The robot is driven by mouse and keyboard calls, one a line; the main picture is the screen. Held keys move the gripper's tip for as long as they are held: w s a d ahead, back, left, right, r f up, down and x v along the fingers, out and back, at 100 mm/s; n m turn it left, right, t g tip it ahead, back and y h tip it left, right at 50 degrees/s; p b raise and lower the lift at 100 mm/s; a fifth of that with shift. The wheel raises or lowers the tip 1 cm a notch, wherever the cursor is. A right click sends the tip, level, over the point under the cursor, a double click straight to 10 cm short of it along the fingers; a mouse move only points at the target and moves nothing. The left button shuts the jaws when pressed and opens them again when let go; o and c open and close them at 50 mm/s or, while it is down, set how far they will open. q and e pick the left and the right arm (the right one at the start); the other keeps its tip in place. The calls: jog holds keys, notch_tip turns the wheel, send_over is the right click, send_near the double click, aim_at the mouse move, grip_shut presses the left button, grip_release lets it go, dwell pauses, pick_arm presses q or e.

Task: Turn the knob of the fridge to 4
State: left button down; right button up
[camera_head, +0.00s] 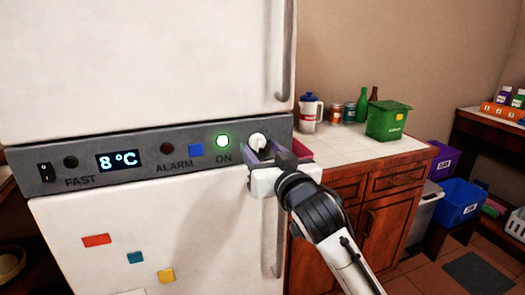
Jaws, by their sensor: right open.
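The fridge (130,60) is white with a dark grey control panel across its middle. The white round knob (258,141) is at the right end of the panel, partly hidden by my gripper. The display (119,161) reads 8°C. My right gripper (268,150) is open in front of the panel, its fingers by the knob. I cannot tell whether they touch it. Numbers around the knob cannot be read. My left gripper is not in view.
A green lit ON light (223,141) and a blue square (196,150) are left of the knob. Fridge handles (288,50) run along the right edge. A counter (360,146) on the right holds a jug (310,112), bottles and a green box (389,121).

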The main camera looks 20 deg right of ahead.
jog(key=c, duration=1)
jog(key=m+p, duration=0.1)
jog(key=m, duration=0.1)
jog(key=shift+a+r+m, duration=0.1)
jog(key=shift+a+m, duration=0.05)
jog(key=shift+m, duration=0.25)
jog(key=o, duration=1)
